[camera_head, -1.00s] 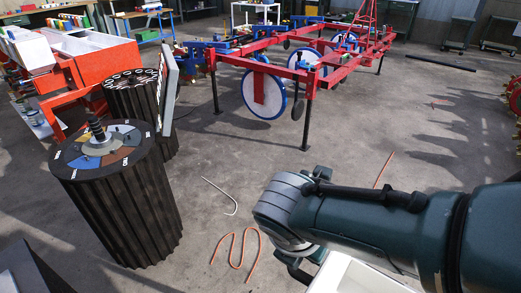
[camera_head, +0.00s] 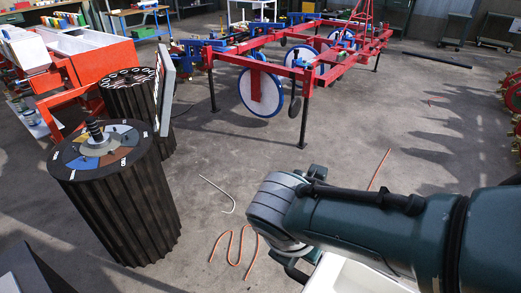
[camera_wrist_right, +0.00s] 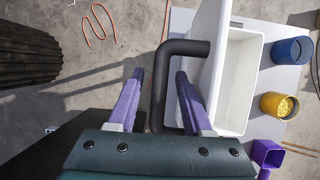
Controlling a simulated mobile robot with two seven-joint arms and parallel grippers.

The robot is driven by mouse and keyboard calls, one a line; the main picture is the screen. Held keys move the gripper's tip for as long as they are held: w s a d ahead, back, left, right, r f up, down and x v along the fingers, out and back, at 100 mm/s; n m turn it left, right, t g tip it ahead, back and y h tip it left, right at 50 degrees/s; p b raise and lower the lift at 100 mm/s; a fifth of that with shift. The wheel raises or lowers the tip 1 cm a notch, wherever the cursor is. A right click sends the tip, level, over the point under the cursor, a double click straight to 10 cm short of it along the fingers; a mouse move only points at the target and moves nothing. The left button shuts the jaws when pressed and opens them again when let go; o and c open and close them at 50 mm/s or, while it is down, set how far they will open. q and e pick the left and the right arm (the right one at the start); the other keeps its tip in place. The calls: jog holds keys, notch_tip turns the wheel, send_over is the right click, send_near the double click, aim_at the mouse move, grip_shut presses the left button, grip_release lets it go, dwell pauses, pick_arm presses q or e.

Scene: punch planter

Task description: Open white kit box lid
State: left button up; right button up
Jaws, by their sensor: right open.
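The white kit box (camera_wrist_right: 237,85) is in the right wrist view, and its hollow inside shows. A white panel that looks like its lid (camera_wrist_right: 207,70) stands tilted up along its left side. In the head view, part of a white box (camera_head: 352,277) shows below my right arm. My left gripper is not in view.
Blue (camera_wrist_right: 292,50) and yellow (camera_wrist_right: 280,105) cups and a purple scoop (camera_wrist_right: 268,155) lie right of the box. Dark ribbed drums (camera_head: 115,200) stand at left. A red frame with wheels (camera_head: 300,70) is behind. Orange bent rods (camera_head: 236,248) lie on open floor.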

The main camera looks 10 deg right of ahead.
jog(key=p+v, duration=0.5)
jog(key=v, duration=0.2)
jog(key=shift+r, duration=0.4)
jog(key=shift+s+a+r+p, duration=0.15)
jog(key=shift+a+r+p, duration=0.05)
jog(key=shift+p, duration=0.15)
